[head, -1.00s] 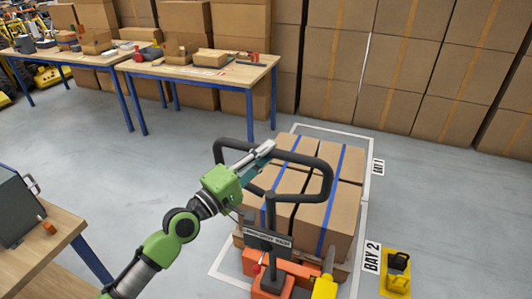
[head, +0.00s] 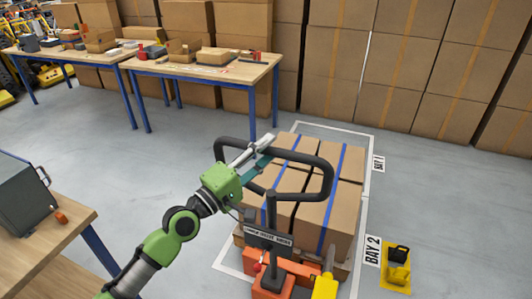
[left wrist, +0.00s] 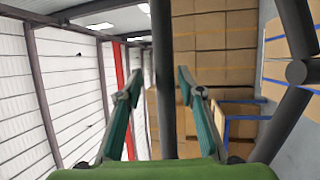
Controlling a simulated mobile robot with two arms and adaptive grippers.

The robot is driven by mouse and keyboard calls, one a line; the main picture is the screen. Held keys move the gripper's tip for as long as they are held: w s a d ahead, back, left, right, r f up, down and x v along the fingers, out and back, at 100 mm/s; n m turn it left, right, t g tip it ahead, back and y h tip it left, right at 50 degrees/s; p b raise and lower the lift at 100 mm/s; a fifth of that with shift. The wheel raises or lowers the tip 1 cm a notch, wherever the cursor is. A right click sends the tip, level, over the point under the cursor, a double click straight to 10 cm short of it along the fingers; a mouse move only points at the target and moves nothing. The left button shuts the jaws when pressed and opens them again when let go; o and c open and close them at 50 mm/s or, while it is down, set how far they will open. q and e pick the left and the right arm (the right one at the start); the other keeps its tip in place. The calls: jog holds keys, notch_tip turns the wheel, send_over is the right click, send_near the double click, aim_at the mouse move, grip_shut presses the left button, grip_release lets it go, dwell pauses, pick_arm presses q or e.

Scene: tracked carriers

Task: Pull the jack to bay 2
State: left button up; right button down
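The pallet jack has a dark loop handle (head: 326,165) on an upright post, a lettered plate and an orange-red body (head: 285,277). It bears a pallet of brown boxes (head: 330,215) with blue straps. My left gripper (head: 262,148) is at the handle's upper left part. In the left wrist view its two teal fingers (left wrist: 158,88) stand on either side of a dark handle bar (left wrist: 162,50); small gaps show beside the bar. The BAY 2 sign (head: 372,250) lies on the floor to the right of the load. My right gripper is not seen.
A BAY 1 sign (head: 378,163) and white floor lines lie beyond. A yellow object (head: 397,272) stands right of the BAY 2 sign. A wooden bench (head: 75,225) is close at the left; another bench (head: 200,75) stands behind. Open floor (head: 120,165) lies between.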

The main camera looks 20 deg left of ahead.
pick_arm(q)
jog(key=shift+s+f, duration=0.1)
jog(key=shift+f, duration=0.1)
jog(key=shift+s+f, duration=0.1)
jog(key=v, duration=1.1)
jog(key=shift+s+a, duration=0.15)
jog(key=shift+s, duration=0.25)
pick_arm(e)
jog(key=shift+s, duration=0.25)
pick_arm(q)
jog(key=shift+r, duration=0.2)
